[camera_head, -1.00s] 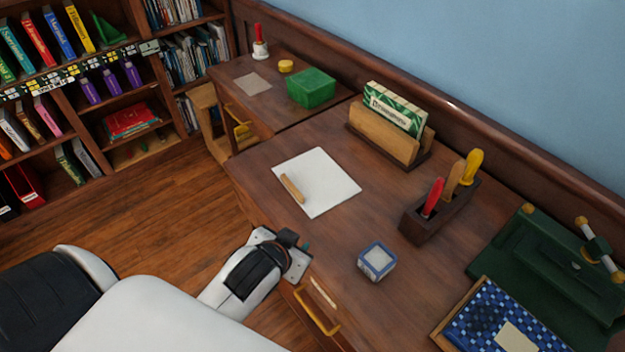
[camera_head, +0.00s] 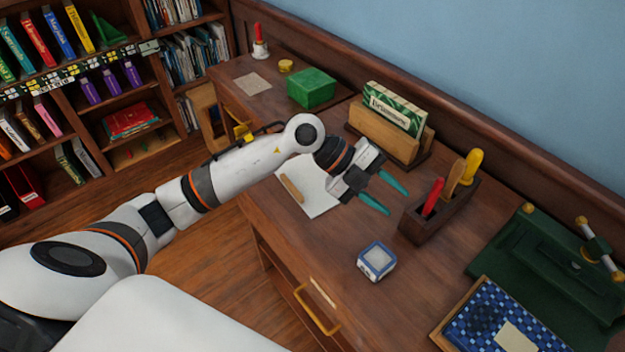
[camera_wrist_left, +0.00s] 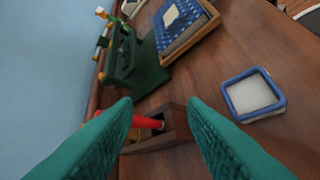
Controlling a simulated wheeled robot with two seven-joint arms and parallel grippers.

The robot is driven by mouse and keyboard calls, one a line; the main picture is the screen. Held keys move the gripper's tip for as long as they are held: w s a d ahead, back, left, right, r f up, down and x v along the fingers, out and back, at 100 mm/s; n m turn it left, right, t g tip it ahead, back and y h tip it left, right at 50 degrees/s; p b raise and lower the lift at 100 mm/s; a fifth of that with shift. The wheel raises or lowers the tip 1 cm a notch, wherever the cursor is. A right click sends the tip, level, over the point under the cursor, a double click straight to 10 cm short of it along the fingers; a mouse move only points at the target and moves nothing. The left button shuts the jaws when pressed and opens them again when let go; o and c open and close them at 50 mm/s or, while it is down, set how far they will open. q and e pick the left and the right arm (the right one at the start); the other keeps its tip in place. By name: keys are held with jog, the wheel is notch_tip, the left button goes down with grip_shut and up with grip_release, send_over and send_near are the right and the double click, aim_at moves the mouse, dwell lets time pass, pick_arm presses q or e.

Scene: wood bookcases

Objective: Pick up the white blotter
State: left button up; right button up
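A flat white sheet (camera_head: 319,202), which looks like the white blotter, lies on the brown desk with a small wooden stick (camera_head: 291,188) on it. My left arm and wrist cover its upper and right parts. My left gripper (camera_head: 397,202) is above the desk, right of the sheet, with its two teal fingers apart and nothing between them. In the left wrist view, its fingers (camera_wrist_left: 160,104) spread in front of the dark wooden holder (camera_wrist_left: 176,125). A small blue-rimmed box with a white top (camera_head: 377,259) stands nearer the front edge. My right gripper is not in view.
The holder with red, wooden and yellow handles stands just right of my left gripper. A wooden letter rack (camera_head: 384,134) is behind it. A green device (camera_head: 545,255) and a blue patterned board (camera_head: 500,318) fill the right. A green box (camera_head: 311,88) stands at back left.

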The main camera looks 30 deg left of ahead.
pick_arm(q)
jog(key=w+a+f+n+y, duration=0.25)
jog(key=a+y, duration=0.35)
jog(key=a, duration=0.5)
jog(key=n+g+y+p, duration=0.1)
jog(key=n+g+y, duration=0.1)
jog(key=y, duration=0.3)
send_over(297, 192)
notch_tip(297, 192, down, 5)
jog(key=shift+f, duration=0.1)
jog(key=shift+f+p, duration=0.8)
jog(key=shift+f, duration=2.2)
grip_shut()
